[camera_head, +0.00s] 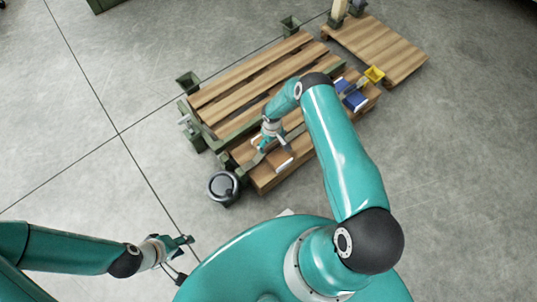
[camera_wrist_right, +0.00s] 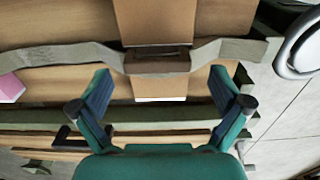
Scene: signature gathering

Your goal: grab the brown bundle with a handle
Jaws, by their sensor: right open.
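In the right wrist view, a brown panel-like piece (camera_wrist_right: 155,22) lies over the planks at top centre. A short brown grip-like part (camera_wrist_right: 157,63) sits just below it, in line with a curved grey-green strip. This may be the bundle and its handle; I cannot tell its full shape. My right gripper (camera_wrist_right: 160,76) is open, its fingers on either side of the grip-like part in the picture. In the head view my right gripper (camera_head: 262,144) is over the pallet's near side, and the bundle is not clearly distinguishable. My left gripper (camera_head: 186,258) is open and empty at lower left.
A wooden pallet (camera_head: 240,85) with green edging lies on the grey floor. A dark round container with a light rim (camera_head: 223,186) stands at its near left corner. Blue (camera_head: 352,97) and yellow (camera_head: 374,75) items are at its right. The floor at left is clear.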

